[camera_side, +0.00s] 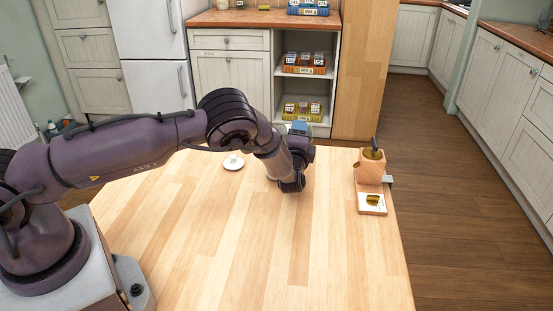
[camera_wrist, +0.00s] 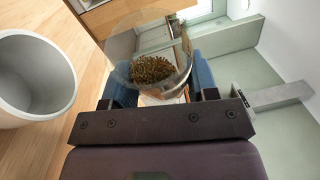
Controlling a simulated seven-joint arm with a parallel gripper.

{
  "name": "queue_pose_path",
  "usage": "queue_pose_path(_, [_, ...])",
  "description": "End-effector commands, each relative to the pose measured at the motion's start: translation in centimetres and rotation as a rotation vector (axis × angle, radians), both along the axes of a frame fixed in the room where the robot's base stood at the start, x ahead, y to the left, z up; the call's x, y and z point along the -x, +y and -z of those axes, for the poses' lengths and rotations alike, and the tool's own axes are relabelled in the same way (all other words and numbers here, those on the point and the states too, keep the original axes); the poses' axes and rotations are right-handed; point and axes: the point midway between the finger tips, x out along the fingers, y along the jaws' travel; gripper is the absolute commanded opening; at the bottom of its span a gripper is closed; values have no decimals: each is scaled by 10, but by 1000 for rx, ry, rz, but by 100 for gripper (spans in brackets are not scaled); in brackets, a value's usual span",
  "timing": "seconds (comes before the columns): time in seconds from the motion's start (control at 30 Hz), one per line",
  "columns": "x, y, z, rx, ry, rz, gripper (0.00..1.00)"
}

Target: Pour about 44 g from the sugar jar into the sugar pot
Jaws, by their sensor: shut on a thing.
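My gripper (camera_wrist: 158,88) is shut on the sugar jar (camera_wrist: 122,72), with a blue finger on each side of it. The jar is clear, and brown granules show inside it. I cannot tell its exact tilt, and no falling stream shows. A white open pot (camera_wrist: 62,72), which looks like the sugar pot, stands to the left of the jar in the wrist view, apart from it. Its inside looks empty where I can see. In the side view my gripper (camera_side: 300,128) is at the table's far side, and my arm hides the jar and most of the pot.
A white lid with a knob (camera_side: 233,164) lies on the wooden table (camera_side: 220,240), left of my wrist. A copper-coloured block (camera_side: 371,174) with a dark-green item in its top stands at the right edge, behind a small tray (camera_side: 364,211). The front of the table is clear.

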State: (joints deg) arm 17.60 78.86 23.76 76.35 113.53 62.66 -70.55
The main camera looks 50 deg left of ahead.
Motion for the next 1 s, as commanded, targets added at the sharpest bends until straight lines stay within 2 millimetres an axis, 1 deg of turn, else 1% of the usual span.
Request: queue_pose_path(1.0, [2, 0, -5, 29, -82, 1, 25])
